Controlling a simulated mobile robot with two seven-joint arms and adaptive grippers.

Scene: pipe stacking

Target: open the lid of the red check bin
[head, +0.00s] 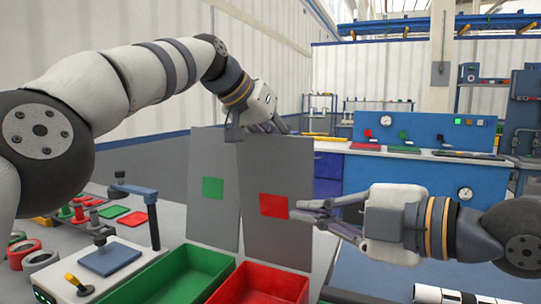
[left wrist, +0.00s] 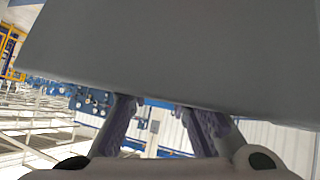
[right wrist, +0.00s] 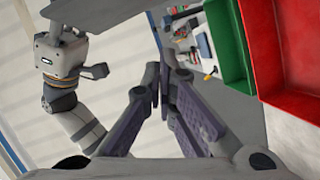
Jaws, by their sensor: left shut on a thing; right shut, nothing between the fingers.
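The red bin (head: 262,286) stands open at the front, its red inside showing; it also shows in the right wrist view (right wrist: 297,55). Its grey lid (head: 290,243), marked with a red square (head: 274,205), stands nearly upright behind it. My left gripper (head: 264,129) is at the lid's top edge and shut on it; its fingertips are partly hidden. A grey panel (left wrist: 180,50) fills the upper left wrist view, over the fingers. My right gripper (head: 297,211) is shut and empty, in front of the lid near the red square.
A green bin (head: 178,277) stands open left of the red one, its grey lid (head: 213,225) upright with a green square. A device with a blue pad (head: 108,259) and several rings and parts lie on the left. A blue workbench (head: 410,172) stands behind.

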